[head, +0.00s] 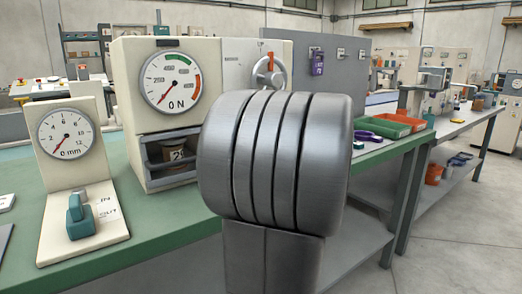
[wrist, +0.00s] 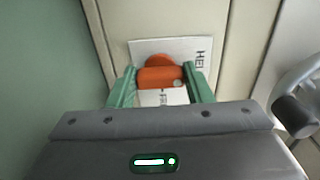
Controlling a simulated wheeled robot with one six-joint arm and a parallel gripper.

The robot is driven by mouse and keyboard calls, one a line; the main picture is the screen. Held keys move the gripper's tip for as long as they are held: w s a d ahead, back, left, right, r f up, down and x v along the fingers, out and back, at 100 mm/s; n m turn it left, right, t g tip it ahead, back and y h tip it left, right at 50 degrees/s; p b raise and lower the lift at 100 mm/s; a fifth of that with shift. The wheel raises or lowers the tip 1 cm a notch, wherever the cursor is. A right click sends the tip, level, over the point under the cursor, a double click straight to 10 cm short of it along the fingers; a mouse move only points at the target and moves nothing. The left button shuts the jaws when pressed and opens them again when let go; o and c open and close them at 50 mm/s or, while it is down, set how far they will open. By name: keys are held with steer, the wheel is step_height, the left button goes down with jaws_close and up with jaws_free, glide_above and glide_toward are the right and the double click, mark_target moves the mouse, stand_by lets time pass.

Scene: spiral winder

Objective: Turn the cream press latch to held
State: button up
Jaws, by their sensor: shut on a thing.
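The cream press (head: 125,75) stands on the green bench. Its round dial (head: 168,82) reads near zero N. In the wrist view an orange latch (wrist: 160,76) sits on a white label plate (wrist: 196,48) on a cream surface. The plate's lettering is partly covered; "HEL" shows at the upper right and "FR" below the latch. My gripper (wrist: 161,84) has its green fingers on either side of the latch and is shut on it. The latch's handle lies crosswise in this view. In the head view my grey arm hides the gripper and latch.
A small gauge stand (head: 48,180) with a teal lever (head: 79,215) is at the left. A handwheel (head: 269,73) is on the press's right part; a wheel (wrist: 298,100) also shows close by in the wrist view. Green (head: 398,119) and orange trays (head: 382,127) lie further right.

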steer(key=o, duration=1)
steer(key=p+v, duration=0.2)
steer(key=v, duration=1.1)
steer(key=shift+s+d, duration=0.25)
steer(key=shift+s, duration=0.1)
steer(key=b+x, duration=0.2)
steer(key=x, duration=1.1)
steer(key=shift+a, duration=0.1)
steer(key=shift+w+a, duration=0.2)
steer(key=shift+w, duration=0.2)
